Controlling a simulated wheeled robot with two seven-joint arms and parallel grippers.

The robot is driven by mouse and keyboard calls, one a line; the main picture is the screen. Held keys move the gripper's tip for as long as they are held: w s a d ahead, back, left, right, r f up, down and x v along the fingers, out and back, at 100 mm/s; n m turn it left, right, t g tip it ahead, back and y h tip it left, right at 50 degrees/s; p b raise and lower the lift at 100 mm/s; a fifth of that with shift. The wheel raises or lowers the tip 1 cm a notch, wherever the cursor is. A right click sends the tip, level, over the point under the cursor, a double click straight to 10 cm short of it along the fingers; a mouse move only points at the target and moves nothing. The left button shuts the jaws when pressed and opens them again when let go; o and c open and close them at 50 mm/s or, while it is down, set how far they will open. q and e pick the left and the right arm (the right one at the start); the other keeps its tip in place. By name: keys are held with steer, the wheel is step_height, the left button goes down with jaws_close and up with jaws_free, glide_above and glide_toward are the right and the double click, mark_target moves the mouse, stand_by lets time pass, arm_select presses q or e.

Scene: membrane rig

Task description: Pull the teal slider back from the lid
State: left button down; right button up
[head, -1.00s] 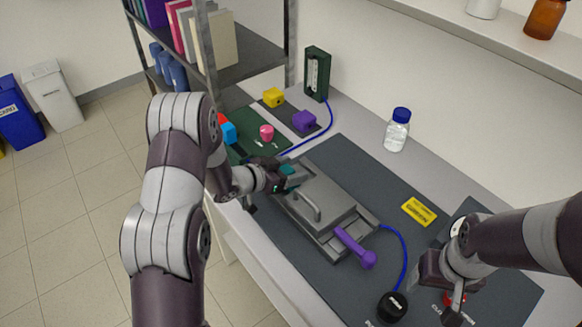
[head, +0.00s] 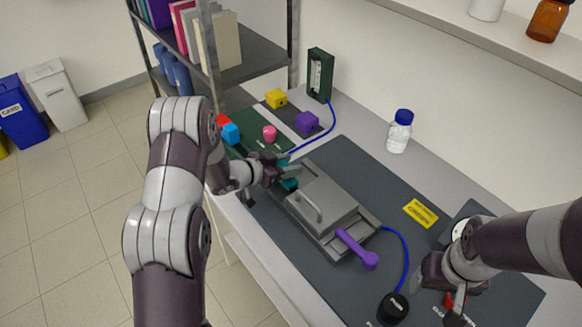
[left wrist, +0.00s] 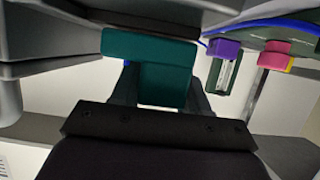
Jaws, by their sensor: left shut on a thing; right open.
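The grey box-like rig has a lid (head: 328,203) with a bar handle (head: 308,207), and it sits on a dark mat. The teal slider (head: 289,185) is at the lid's far left end, partly hidden by my left gripper (head: 283,177). In the left wrist view the teal slider (left wrist: 150,50) lies between the fingers, and my left gripper (left wrist: 160,100) is shut on it. A purple lever (head: 355,246) sticks out at the rig's near right end. My right gripper (head: 449,297) is open and empty above the mat at the right, apart from the rig.
A black round knob (head: 392,308) joins the rig by a blue tube. A yellow label (head: 421,213) lies on the mat (head: 375,185). A bottle with a blue cap (head: 399,132) stands behind. Coloured blocks and a green gauge (head: 319,75) stand at the back left.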

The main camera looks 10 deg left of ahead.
arm_select(q)
steer(key=c, duration=0.9)
jaws_free()
steer(key=shift+w+a, duration=0.1)
steer(key=shift+o, duration=1.3)
steer(key=shift+w+a, duration=0.1)
steer(key=shift+s+a+r, duration=0.15)
steer(key=shift+s+a, duration=0.1)
steer(key=shift+s, duration=0.1)
steer(key=b+v, duration=0.1)
steer(key=v, duration=1)
steer(key=shift+s+a+b, duration=0.25)
steer(key=shift+s+b, duration=0.05)
steer(key=shift+b, duration=0.05)
steer(key=shift+r, duration=0.1)
